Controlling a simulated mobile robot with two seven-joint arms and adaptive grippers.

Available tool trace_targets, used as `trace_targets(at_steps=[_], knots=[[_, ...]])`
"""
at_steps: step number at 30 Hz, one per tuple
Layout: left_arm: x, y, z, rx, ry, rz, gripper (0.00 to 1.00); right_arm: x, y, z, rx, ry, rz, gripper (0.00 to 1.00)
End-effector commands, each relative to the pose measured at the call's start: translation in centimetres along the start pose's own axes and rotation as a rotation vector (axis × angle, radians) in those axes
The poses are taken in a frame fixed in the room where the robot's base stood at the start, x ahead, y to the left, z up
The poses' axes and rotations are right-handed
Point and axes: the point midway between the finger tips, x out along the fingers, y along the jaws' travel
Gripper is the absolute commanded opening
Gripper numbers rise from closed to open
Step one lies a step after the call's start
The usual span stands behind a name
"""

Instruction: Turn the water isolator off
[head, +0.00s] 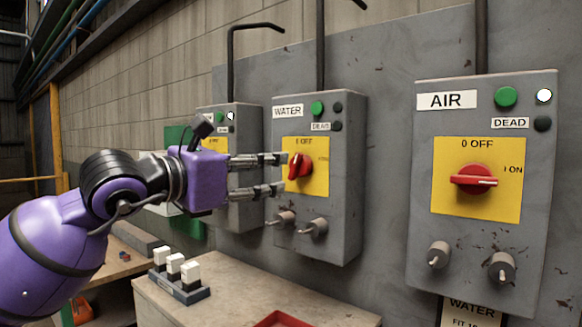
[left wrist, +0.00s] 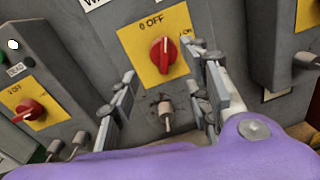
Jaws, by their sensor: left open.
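The WATER isolator box (head: 345,190) is the middle of three grey wall boxes. Its red knob (head: 300,166) sits on a yellow plate (head: 319,181). In the left wrist view the knob (left wrist: 164,54) stands close to upright, its upper end toward the 0 OFF mark. Both small round lamps at the box's upper right are dark. My left gripper (head: 284,174) is open and empty, its two fingers pointing at the plate. In the left wrist view the fingers (left wrist: 168,84) are spread either side, lower than the knob, and appear apart from it. My right gripper is not in view.
The AIR box (head: 425,245) on the right has its red knob (head: 474,179) level, toward 1 ON, and a lit white lamp (head: 544,96). Another box (head: 246,170) stands left. Below is a bench (head: 240,290) with a block of white pieces (head: 180,268) and a red tray (head: 280,320).

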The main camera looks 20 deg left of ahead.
Motion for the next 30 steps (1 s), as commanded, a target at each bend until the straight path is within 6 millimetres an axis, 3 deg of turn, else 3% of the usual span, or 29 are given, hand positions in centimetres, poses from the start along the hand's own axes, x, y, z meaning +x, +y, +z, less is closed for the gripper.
trace_targets(at_steps=[9, 16, 27, 30], knots=[[3.7, -0.1, 0.6, 0.009, -0.008, -0.004, 0.44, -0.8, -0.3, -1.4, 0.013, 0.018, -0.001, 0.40], [6.8, -0.1, 0.5, 0.008, -0.007, -0.005, 0.44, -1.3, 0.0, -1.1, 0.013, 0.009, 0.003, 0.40], [7.7, -0.1, 0.1, 0.009, -0.004, -0.004, 0.44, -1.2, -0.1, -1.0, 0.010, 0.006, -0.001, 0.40], [7.7, -0.1, 0.1, 0.009, -0.004, -0.005, 0.34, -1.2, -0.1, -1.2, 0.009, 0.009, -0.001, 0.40]])
